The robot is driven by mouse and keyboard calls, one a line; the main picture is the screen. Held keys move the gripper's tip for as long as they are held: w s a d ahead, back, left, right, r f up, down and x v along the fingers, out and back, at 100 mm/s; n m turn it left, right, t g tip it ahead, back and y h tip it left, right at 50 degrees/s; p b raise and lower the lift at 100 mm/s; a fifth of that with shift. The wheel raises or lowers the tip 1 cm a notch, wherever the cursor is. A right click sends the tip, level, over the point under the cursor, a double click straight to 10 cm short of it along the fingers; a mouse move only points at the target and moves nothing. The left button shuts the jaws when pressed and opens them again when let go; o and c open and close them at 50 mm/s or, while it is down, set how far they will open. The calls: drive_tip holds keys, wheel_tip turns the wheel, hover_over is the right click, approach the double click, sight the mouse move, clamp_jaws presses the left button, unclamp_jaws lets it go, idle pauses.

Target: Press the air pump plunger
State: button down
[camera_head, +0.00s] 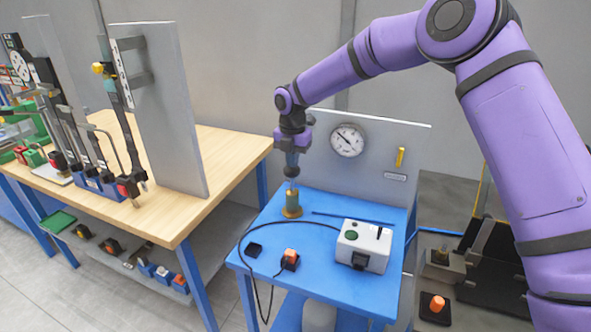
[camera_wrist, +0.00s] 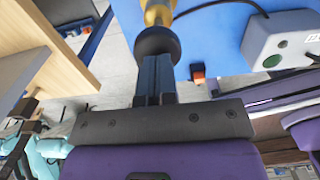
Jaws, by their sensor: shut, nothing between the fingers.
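The air pump (camera_head: 291,209) is a small brass cylinder standing upright on the blue table. Its plunger has a round dark knob (camera_head: 291,171) on top, with a thin rod below it. The knob (camera_wrist: 157,42) and brass part (camera_wrist: 158,14) also show in the wrist view. My gripper (camera_head: 292,160) points down right above the knob. Its fingers (camera_wrist: 155,66) are shut together with nothing between them. The tips look at or very near the knob's top; I cannot tell whether they touch.
The blue table (camera_head: 325,203) also holds a white box (camera_head: 364,246) with a green button, an orange-topped switch (camera_head: 290,259) and a black cable. A panel with a gauge (camera_head: 347,140) stands behind. A wooden workbench (camera_head: 220,150) is at the left.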

wheel_tip(320, 180, up, 8)
drive_tip(key=shift+r, duration=0.15)
idle(1.2)
